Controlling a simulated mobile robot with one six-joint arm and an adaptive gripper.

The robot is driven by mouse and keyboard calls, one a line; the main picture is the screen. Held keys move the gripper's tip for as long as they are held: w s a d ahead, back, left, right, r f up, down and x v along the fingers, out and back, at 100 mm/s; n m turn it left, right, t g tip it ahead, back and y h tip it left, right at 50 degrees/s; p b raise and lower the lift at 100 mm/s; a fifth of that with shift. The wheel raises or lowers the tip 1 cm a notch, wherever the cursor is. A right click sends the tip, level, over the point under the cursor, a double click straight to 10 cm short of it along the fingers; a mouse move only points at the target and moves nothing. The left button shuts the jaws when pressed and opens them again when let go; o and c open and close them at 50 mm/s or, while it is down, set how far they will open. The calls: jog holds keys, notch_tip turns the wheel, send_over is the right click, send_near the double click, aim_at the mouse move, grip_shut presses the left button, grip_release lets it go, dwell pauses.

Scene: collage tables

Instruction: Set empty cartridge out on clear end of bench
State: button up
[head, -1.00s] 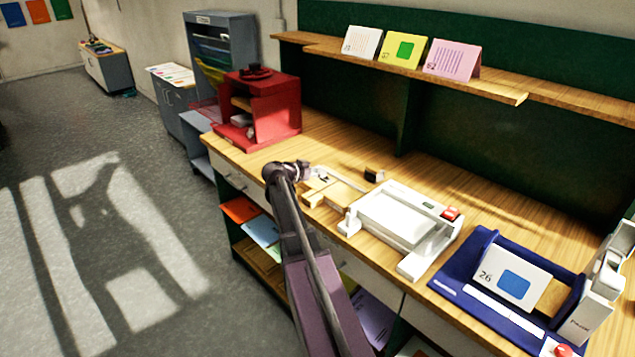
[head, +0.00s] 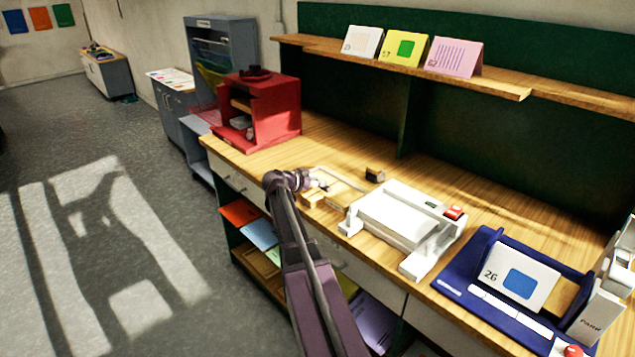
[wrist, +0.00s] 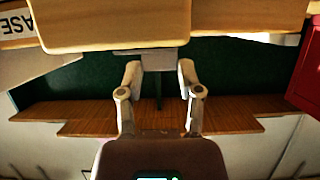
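My gripper (head: 318,183) is over the bench (head: 325,150), beside a pale wooden piece (head: 338,192) at the left end of a white machine (head: 398,220). In the wrist view my gripper (wrist: 160,65) has its two fingers apart with a gap between them. A wide wooden piece (wrist: 110,25) with a grey strip (wrist: 150,51) under its edge lies just beyond the fingertips; I cannot tell whether they touch. A small dark block (head: 374,174) stands on the bench behind the machine. I cannot tell which thing is the cartridge.
A red open cabinet (head: 283,115) stands toward the left end of the bench. A blue stand (head: 480,258) with a card numbered 26 (head: 519,277) is at the right. Cards stand on the shelf (head: 480,84) above. Bare bench shows between cabinet and machine.

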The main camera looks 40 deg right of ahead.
jog(key=shift+o, duration=1.4)
jog(key=shift+r, duration=0.1)
jog(key=shift+r, duration=0.15)
jog(key=w+p+v, duration=0.1)
jog(key=p+v, duration=0.4)
jog(key=v, duration=0.7)
jog(key=shift+s, duration=0.45)
jog(key=s+a+f+n+y, duration=0.3)
jog(key=s+a+n+y, duration=0.1)
jog(key=a, duration=0.7)
jog(key=s+a+f+n+y, duration=0.4)
jog(key=s+a+n, duration=0.3)
jog(key=a, duration=0.3)
jog(key=s+a+f+n+g+y, duration=0.1)
jog(key=s+a+f+n+y, duration=0.3)
jog(key=a, duration=0.7)
jog(key=shift+s+a+f+n+y, duration=0.3)
jog(key=shift+s+n+y, duration=0.5)
jog(key=shift+s+n, duration=0.3)
